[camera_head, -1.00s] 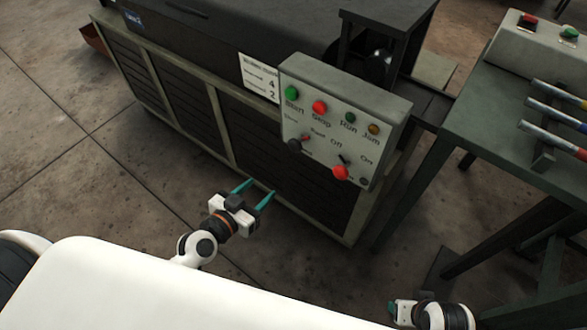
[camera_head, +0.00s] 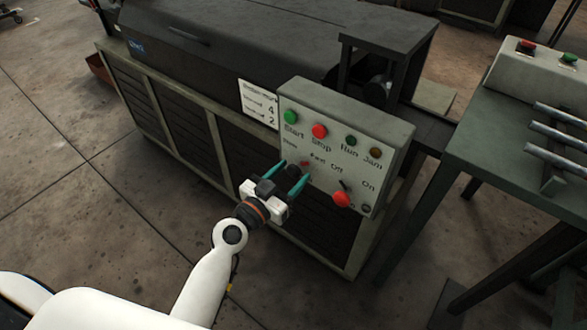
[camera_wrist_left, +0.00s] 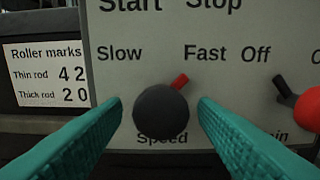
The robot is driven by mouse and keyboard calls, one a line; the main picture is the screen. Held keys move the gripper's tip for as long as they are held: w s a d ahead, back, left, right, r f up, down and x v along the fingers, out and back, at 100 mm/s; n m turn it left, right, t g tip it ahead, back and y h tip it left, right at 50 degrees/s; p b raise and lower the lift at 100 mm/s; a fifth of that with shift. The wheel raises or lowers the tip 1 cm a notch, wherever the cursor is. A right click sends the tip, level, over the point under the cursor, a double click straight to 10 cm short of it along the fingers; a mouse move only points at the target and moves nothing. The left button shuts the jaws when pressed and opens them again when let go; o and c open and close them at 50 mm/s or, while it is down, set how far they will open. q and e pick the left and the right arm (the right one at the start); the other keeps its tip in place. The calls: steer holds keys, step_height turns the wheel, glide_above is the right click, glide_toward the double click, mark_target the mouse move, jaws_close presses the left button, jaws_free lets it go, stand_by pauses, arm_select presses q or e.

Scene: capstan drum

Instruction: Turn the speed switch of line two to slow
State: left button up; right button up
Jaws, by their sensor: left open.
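The speed switch is a dark round knob (camera_wrist_left: 161,112) with a red pointer (camera_wrist_left: 180,81), above the word Speed on the grey control panel (camera_head: 345,115). The pointer leans up and right, toward Fast and away from Slow. My left gripper (camera_head: 292,174) is open in front of the panel. In the left wrist view its teal fingers (camera_wrist_left: 159,103) stand on either side of the knob, with a visible gap on each side. In the head view the gripper hides most of the knob. No line number can be read on the panel. My right gripper is out of view.
A red knob (camera_head: 341,199) with a black pointer sits right of the switch, under Off and On. Green Start (camera_head: 291,117) and red Stop (camera_head: 319,131) buttons sit above. A roller marks plate (camera_head: 259,105) is at left. A bench with rods (camera_head: 565,153) stands right.

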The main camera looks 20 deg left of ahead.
arm_select(q)
steer(key=shift+w+d, duration=0.25)
steer(key=shift+w, duration=0.4)
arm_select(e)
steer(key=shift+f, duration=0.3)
arm_select(q)
steer(key=c, duration=0.9)
